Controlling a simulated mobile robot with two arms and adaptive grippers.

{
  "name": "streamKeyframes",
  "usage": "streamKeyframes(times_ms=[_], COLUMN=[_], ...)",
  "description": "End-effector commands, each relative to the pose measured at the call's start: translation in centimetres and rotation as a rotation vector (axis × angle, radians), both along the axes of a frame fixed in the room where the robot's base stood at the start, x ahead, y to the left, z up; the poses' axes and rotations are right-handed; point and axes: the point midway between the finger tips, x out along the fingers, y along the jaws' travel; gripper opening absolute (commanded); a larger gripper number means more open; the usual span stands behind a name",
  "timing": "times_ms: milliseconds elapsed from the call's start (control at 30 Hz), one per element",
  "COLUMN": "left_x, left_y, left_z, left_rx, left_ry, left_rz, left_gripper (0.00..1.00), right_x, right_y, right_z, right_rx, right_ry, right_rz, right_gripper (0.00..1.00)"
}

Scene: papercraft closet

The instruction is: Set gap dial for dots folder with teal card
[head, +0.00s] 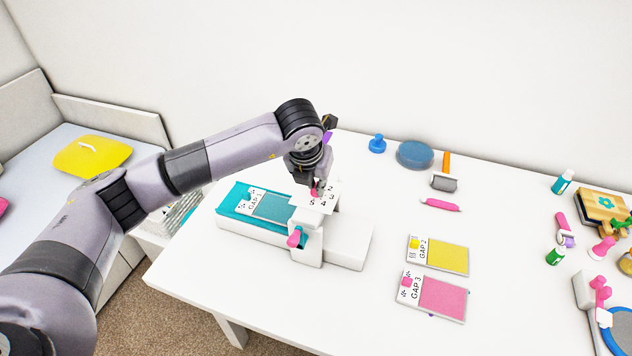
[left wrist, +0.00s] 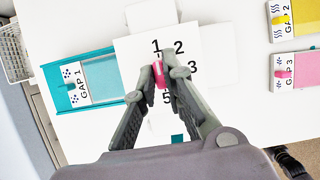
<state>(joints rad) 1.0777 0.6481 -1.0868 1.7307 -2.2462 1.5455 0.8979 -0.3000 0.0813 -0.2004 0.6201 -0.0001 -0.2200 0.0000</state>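The dots folder (head: 272,207), marked GAP 1, has a teal card and lies on a teal tray (head: 235,212) at the left of a white press-like device (head: 345,245). It also shows in the left wrist view (left wrist: 102,74). The white gap dial plate (left wrist: 188,46) carries numbers; 1, 2, 3 and 5 are readable, and part is hidden by my fingers. My left gripper (left wrist: 160,75) is over the dial, its fingertips close on both sides of the pink dial knob (left wrist: 159,77), which points up near 1.
A yellow GAP 2 folder (head: 442,256) and a pink GAP 3 folder (head: 438,297) lie right of the device. A pink handle (head: 294,237) sticks out at its front. Several craft tools stand farther right. The table's front middle is clear.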

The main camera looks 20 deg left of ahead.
Motion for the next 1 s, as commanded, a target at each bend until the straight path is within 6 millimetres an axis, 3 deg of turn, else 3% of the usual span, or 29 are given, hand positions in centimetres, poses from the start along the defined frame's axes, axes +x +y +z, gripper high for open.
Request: streamKeyframes(times_ms=[300, 633, 767, 1000], left_x=[0.0, -0.1, -0.6, -2.6], left_y=[0.0, 0.0, 0.1, 0.0], left_z=[0.0, 0.3, 1.9, 6.6], left_rx=[0.000, 0.000, -0.001, -0.002], left_ry=[0.001, 0.000, -0.004, -0.004], left_rz=[0.000, 0.000, 0.000, -0.002], left_gripper=[0.30, 0.30, 0.30, 0.30], right_x=[0.0, -0.1, 0.0, 0.0], right_y=[0.0, 0.0, 0.0, 0.1], right_z=[0.0, 0.0, 0.0, 0.0], right_rx=[0.000, 0.000, 0.001, 0.001], right_ry=[0.000, 0.001, 0.000, 0.000], right_rz=[0.000, -0.001, -0.001, -0.001], right_gripper=[0.40, 0.40, 0.40, 0.40])
